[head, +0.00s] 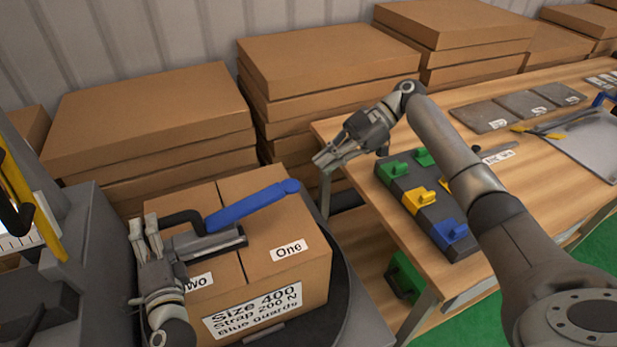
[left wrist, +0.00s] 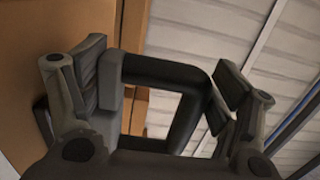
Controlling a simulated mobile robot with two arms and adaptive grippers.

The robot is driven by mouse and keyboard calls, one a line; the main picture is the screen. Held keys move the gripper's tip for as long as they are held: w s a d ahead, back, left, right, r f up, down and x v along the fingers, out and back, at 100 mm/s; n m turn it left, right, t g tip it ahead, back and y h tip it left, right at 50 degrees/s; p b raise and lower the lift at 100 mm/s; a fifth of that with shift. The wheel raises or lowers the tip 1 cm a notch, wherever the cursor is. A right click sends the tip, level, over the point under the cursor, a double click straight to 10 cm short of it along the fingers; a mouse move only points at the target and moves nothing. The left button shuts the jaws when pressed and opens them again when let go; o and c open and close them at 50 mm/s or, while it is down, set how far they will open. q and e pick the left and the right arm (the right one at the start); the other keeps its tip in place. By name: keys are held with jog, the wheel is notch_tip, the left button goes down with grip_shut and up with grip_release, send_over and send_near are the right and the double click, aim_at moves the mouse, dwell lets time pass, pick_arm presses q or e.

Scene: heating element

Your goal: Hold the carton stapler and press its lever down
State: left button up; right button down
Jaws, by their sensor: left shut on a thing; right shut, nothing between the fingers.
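The carton stapler (head: 215,240) rests on top of the cardboard carton (head: 290,215). It has a grey body, a black handle and a blue lever (head: 250,205) that slants up to the right. My left gripper (head: 146,236) is at the stapler's left end, shut on it. In the left wrist view the stapler's black looped handle (left wrist: 165,70) shows between the fingers; the exact contact is hard to see. My right gripper (head: 325,160) is shut and empty, above and to the right of the lever's end, apart from it.
The carton sits on a dark round platform (head: 340,290). A wooden table (head: 395,255) on the right holds a dark block with green, yellow and blue pieces (head: 425,200) and grey plates (head: 520,105). Stacked flat cartons (head: 310,60) stand behind. A grey machine (head: 85,250) is at left.

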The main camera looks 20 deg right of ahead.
jog(key=v, duration=0.4)
jog(key=shift+a, duration=0.1)
dwell(0.5)
pick_arm(q)
jog(key=o, duration=1.6)
jog(key=shift+w+d, duration=0.1)
pick_arm(e)
jog(key=shift+w+f, duration=0.1)
pick_arm(q)
jog(key=shift+o, duration=0.2)
